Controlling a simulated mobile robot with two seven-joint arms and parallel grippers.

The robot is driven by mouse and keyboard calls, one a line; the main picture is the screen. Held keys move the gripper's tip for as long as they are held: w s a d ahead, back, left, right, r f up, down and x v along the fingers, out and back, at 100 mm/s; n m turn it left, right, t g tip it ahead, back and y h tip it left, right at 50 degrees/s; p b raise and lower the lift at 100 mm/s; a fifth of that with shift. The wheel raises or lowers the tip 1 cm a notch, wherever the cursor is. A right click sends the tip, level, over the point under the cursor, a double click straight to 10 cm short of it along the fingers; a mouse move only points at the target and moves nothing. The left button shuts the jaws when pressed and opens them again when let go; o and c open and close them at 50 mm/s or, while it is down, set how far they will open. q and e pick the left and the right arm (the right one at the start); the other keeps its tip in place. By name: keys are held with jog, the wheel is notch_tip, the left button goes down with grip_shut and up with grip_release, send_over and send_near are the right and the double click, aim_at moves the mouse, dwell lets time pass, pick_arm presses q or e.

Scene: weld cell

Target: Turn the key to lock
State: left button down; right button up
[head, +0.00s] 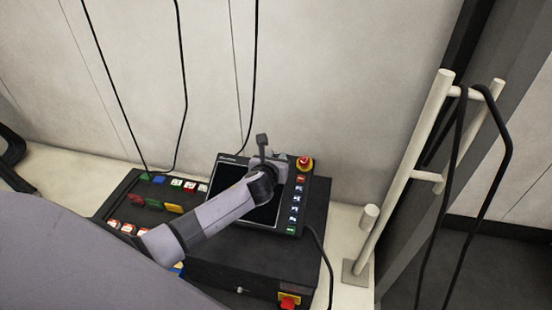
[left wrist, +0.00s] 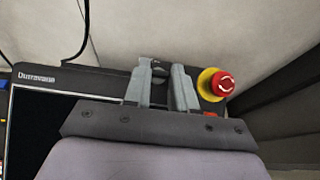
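The key (left wrist: 159,69) is a small dark piece at the top edge of the black control pendant (left wrist: 93,80), in the left wrist view. My left gripper (head: 274,147) is over the top of the pendant in the head view. In the left wrist view the fingers of my left gripper (left wrist: 162,75) stand a little apart, one on each side of the key. I cannot tell whether they touch it. The key's lower part and its lock are hidden behind the fingers. My right gripper is not in view.
A red emergency stop on a yellow ring (head: 304,163) sits just right of my left gripper. A column of buttons (head: 295,208) runs down the pendant's right side. A dark box with coloured buttons (head: 155,195) is on the left. A pale rail with hung cables (head: 425,150) stands right.

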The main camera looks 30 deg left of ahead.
pick_arm(q)
jog(key=shift+d+n, duration=0.1)
jog(key=shift+n, duration=0.3)
jog(key=n+y, duration=0.1)
jog(key=n, duration=0.1)
jog(key=n+g+y, duration=0.2)
jog(key=n, duration=0.1)
jog(key=shift+w+d+n, duration=0.1)
jog(key=shift+d+n, duration=0.15)
jog(key=shift+n, duration=0.05)
jog(key=n+g+y, duration=0.1)
jog(key=n, duration=0.1)
jog(key=n+g+y+b, duration=0.1)
jog(key=n+g, duration=0.1)
jog(key=n, duration=0.1)
jog(key=shift+w+d+y, duration=0.15)
jog(key=shift+w+y, duration=0.05)
jog(key=shift+y, duration=0.1)
jog(key=n+g+b, duration=0.2)
jog(key=n, duration=0.2)
jog(key=shift+w+g+b, duration=0.15)
jog(key=shift+g+b, duration=0.2)
jog(key=shift+g, duration=0.05)
jog(key=n+g+b, duration=0.3)
jog(key=n+b, duration=0.1)
jog(key=shift+w+r+b, duration=0.1)
jog(key=shift+w+b, duration=0.05)
jog(key=shift+b, duration=0.25)
jog(key=shift+r+n, duration=0.1)
jog(key=shift+n, duration=0.3)
